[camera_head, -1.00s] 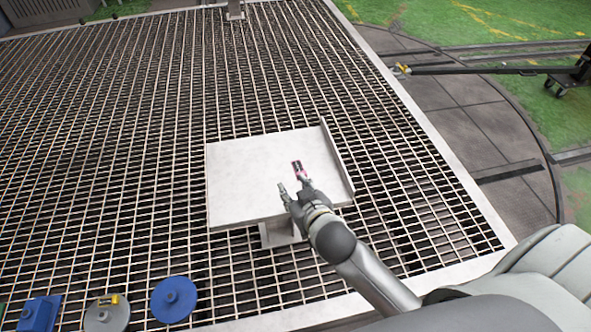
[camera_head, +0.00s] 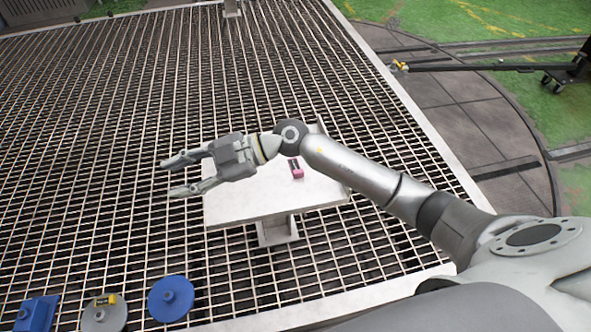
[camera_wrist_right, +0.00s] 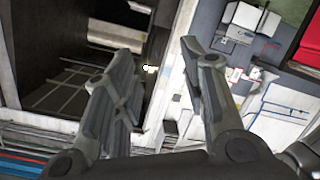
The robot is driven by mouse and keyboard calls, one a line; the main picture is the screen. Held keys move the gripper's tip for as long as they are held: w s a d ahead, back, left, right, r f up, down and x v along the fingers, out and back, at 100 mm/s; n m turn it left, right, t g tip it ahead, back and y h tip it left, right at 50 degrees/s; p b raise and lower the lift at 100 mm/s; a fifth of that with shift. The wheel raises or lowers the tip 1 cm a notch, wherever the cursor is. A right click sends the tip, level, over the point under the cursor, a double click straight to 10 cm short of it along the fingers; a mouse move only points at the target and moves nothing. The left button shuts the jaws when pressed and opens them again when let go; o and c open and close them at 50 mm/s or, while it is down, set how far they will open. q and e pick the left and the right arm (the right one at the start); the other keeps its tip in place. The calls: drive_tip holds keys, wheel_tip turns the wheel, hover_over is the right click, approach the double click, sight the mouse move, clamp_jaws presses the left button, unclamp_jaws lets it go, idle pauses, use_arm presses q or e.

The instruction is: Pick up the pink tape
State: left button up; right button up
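The pink tape (camera_head: 296,169), a small pink and black block, lies on the white table (camera_head: 240,211) toward its right side. My right gripper (camera_head: 172,176) is out past the table's left edge, fingers apart and pointing left, with nothing between them. Its wrist and forearm pass over the back of the table, just behind the tape. In the right wrist view the two fingers of my right gripper (camera_wrist_right: 150,75) are spread and empty, and the tape does not show there. My left gripper is in neither view.
A blue square piece (camera_head: 38,314), a grey disc (camera_head: 104,314) with a yellow item on it, and a blue disc (camera_head: 171,299) are at the lower left. Metal grating (camera_head: 90,190) surrounds the table. The table's front left surface is clear.

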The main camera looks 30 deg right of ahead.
drive_tip(key=d+f+g+h, duration=0.2)
drive_tip(key=d+f+h, duration=0.3)
drive_tip(key=d, duration=0.1)
drive_tip(key=m+g+h, duration=0.1)
drive_tip(key=m+h, duration=0.4)
drive_tip(key=h, duration=0.5)
hover_over(300, 171)
wheel_tip(300, 171, down, 2)
drive_tip(key=f, duration=0.4)
drive_tip(key=shift+a+f, duration=0.15)
drive_tip(key=shift+a, duration=0.05)
drive_tip(key=shift+d+f+p, duration=0.2)
drive_tip(key=shift+f+p, duration=0.25)
drive_tip(key=shift+f, duration=2.7)
drive_tip(key=c, duration=0.8)
